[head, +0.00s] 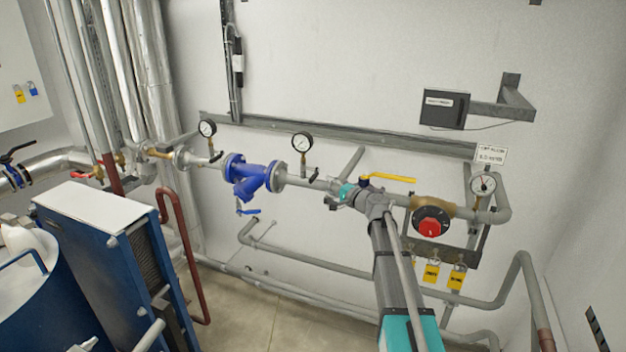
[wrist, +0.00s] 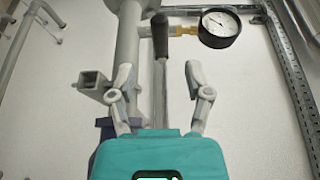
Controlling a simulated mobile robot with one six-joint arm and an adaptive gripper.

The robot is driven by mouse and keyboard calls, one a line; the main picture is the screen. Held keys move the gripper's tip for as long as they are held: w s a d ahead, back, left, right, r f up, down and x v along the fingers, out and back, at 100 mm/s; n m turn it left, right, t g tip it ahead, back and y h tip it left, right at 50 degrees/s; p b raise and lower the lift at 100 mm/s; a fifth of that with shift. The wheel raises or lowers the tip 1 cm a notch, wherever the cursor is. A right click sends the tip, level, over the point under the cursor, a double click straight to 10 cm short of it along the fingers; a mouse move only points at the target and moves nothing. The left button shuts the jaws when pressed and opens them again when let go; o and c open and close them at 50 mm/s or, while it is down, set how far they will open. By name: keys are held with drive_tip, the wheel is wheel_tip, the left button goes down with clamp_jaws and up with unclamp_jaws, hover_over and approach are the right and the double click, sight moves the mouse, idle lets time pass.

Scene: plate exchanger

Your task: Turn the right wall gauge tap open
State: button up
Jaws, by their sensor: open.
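The right wall gauge (head: 302,142) is a round white dial on a short stem above the pipe, right of the blue valve body. Its small tap (head: 315,177) has a dark handle low on the stem. In the wrist view the gauge (wrist: 219,28) is at the top right on a brass fitting. My gripper (head: 334,186) is beside the tap in the head view. In the wrist view my gripper (wrist: 158,72) is open, its fingers on either side of the lever, with gaps showing. Depth contact is unclear.
A blue strainer valve (head: 252,175) sits on the pipe to the left. Another gauge (head: 207,128) stands further left. A yellow lever (head: 393,179) and a red knob (head: 430,228) are to the right. A steel wall rail (head: 400,142) runs behind.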

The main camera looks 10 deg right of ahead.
sight(315, 179)
drive_tip(key=x, duration=0.8)
clamp_jaws()
idle(0.4)
